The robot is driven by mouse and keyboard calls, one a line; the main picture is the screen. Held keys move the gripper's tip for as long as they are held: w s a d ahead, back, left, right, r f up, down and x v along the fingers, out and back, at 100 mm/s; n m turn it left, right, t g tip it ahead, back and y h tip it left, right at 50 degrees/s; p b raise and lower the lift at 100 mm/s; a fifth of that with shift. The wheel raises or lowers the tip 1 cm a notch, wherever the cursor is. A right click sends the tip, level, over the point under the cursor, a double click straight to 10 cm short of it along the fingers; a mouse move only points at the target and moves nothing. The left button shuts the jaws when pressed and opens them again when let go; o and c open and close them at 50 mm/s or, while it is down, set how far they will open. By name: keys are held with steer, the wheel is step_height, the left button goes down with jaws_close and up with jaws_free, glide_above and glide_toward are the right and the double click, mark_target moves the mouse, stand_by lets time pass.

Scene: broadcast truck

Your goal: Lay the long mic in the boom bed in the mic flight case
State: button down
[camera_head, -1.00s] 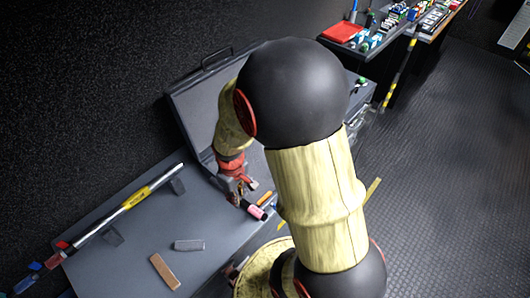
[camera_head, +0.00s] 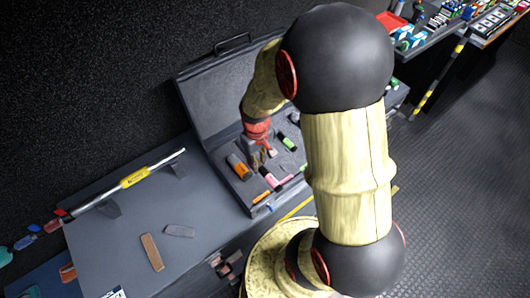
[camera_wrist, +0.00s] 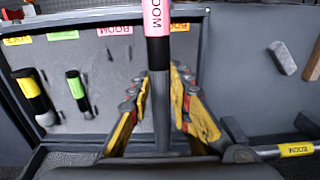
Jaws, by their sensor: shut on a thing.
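My gripper (camera_head: 258,158) is shut on the dark shaft of the long mic (camera_wrist: 158,70), which has a pink BOOM label. The mic's pink part (camera_head: 268,178) shows below my gripper in the head view. My gripper is over the open mic flight case (camera_head: 234,195). In the wrist view the mic passes over the grey foam between a pink BOOM tag (camera_wrist: 113,30) and an orange tag (camera_wrist: 180,27). The boom bed's outline is unclear. My fingers hide part of the foam, and the gap between mic and foam cannot be judged.
A green-banded mic (camera_wrist: 77,90) and a yellow-banded mic (camera_wrist: 34,95) lie in the case. An orange-banded mic (camera_head: 238,167) lies beside my gripper. The raised lid (camera_head: 225,95) stands behind. A yellow-labelled pole (camera_head: 130,180) rests on supports on the bench at left.

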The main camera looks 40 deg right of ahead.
steer(key=w+d+f+b, duration=0.1)
steer(key=w+d+f, duration=0.3)
steer(key=w+d+f+b, duration=0.1)
steer(key=w+d+f, duration=0.3)
steer(key=d+f, duration=0.1)
steer(key=shift+w+d+f, duration=0.1)
steer(key=shift+w+d, duration=0.15)
steer(key=shift+w, duration=0.05)
steer(key=shift+w+d+f, duration=0.1)
steer(key=shift+f, duration=0.1)
steer(key=shift+f+b, duration=0.35)
steer(key=shift+f, duration=1.2)
steer(key=shift+f, duration=0.15)
steer(key=c, duration=1.6)
jaws_free()
steer(key=shift+c, duration=0.2)
